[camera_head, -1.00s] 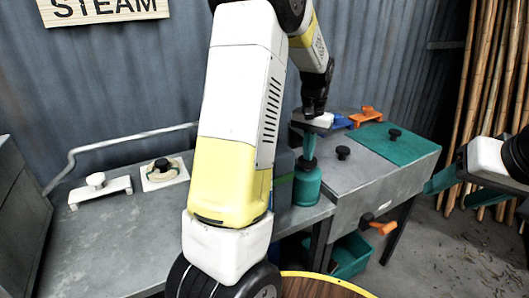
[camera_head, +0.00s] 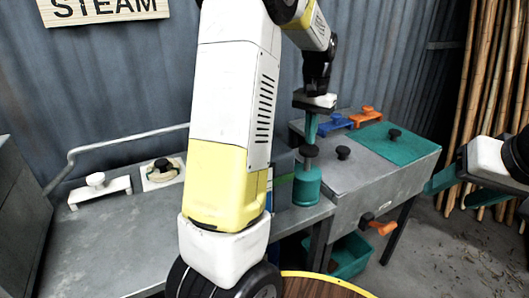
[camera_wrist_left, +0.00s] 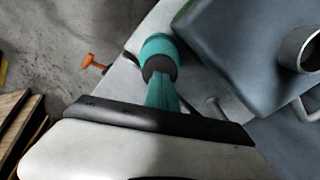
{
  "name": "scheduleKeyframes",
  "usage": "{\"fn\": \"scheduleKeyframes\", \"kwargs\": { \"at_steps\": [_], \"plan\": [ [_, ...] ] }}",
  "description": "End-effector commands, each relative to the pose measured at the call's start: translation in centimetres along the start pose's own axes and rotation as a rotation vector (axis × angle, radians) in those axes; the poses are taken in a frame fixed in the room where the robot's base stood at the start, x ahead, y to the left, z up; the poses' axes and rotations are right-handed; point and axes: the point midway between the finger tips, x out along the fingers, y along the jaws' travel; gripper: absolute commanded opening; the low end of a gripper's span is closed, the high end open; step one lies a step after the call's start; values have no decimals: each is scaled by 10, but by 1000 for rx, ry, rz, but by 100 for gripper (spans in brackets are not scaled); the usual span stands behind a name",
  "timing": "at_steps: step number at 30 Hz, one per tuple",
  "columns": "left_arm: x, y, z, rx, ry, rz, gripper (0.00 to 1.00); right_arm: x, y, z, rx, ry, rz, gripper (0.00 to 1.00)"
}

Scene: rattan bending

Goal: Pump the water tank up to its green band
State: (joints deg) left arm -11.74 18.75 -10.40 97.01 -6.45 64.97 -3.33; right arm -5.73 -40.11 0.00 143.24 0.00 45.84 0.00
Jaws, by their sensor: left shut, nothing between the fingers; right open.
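The pump (camera_head: 307,188) is a teal cylinder with a black knob (camera_head: 308,151) on top, standing upright beside the tank. My left gripper (camera_head: 311,140) is shut and empty, pointing down just above the knob; I cannot tell whether the tips touch it. In the left wrist view, the closed teal fingers (camera_wrist_left: 162,98) point at the black knob, with the pump body (camera_wrist_left: 157,44) beyond. The blue-grey water tank (camera_wrist_left: 237,52) is beside it there; in the head view my left arm mostly hides it, and its water level is not readable. My right gripper (camera_head: 455,185) is open at the right edge.
A grey bench (camera_head: 100,240) holds a white handle (camera_head: 98,190) and a round black knob fixture (camera_head: 162,170). The steam box with a teal lid (camera_head: 395,143) is right of the pump. Blue (camera_head: 335,123) and orange clamps (camera_head: 367,116) lie behind. A teal bin (camera_head: 350,256) is below.

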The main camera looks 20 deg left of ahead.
Motion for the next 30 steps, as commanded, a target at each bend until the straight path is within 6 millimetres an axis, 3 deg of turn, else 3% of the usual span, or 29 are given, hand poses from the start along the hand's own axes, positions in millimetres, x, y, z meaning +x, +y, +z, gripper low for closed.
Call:
{"fn": "scheduleKeyframes", "kwargs": {
  "at_steps": [11, 30],
  "plan": [
    [3, 0, 0, 0, -1, 0, 0, 0, 0, 0, 0, 0, 0, 57],
    [48, 0, 0, -1, -3, 0, 0, 0, 0, 0, 0, 0, 0, 57]
  ]
}}
